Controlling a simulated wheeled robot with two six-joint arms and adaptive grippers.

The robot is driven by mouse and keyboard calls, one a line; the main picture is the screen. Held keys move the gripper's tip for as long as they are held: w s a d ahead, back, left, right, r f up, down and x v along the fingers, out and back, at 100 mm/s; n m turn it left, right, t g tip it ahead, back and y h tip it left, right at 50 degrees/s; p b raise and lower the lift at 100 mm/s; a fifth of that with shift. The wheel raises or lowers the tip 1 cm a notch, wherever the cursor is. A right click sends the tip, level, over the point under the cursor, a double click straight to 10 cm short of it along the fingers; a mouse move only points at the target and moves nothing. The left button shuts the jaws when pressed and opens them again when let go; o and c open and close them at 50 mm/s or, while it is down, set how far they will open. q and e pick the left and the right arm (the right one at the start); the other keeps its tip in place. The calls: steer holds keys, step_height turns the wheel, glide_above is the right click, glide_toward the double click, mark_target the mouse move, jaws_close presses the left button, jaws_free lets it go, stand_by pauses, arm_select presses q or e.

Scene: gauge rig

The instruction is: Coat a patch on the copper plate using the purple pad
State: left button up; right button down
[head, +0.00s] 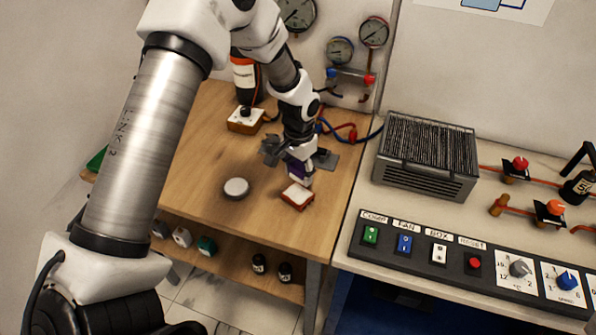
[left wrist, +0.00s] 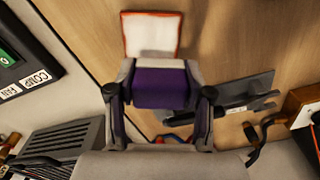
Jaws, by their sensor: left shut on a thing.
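My left gripper (head: 299,170) is shut on the purple pad (head: 297,173), which points down over the wooden table. In the left wrist view the purple pad (left wrist: 160,88) sits between the two fingers of the gripper (left wrist: 160,95). A small square plate with a pale top and a red-orange rim (head: 297,196) lies just in front of the pad; it also shows in the left wrist view (left wrist: 151,35). It is the only copper-like plate I see. I cannot tell whether the pad touches it. My right gripper is not in view.
A round grey disc (head: 236,188) lies left of the plate. A dark flat piece (head: 326,160) lies behind the gripper, and a small box (head: 246,120) stands further back. A switch panel (head: 465,262) and a grey ribbed unit (head: 426,158) are on the right bench.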

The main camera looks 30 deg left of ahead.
mark_target(299, 166)
arm_select(q)
steer(key=shift+r+p, duration=0.35)
steer(key=shift+r, duration=0.4)
step_height(299, 166, up, 2)
steer(key=shift+w+p, duration=0.15)
steer(key=shift+p, duration=0.85)
steer(key=shift+r+p, duration=0.5)
steer(key=shift+r, duration=0.2)
steer(key=shift+f, duration=0.1)
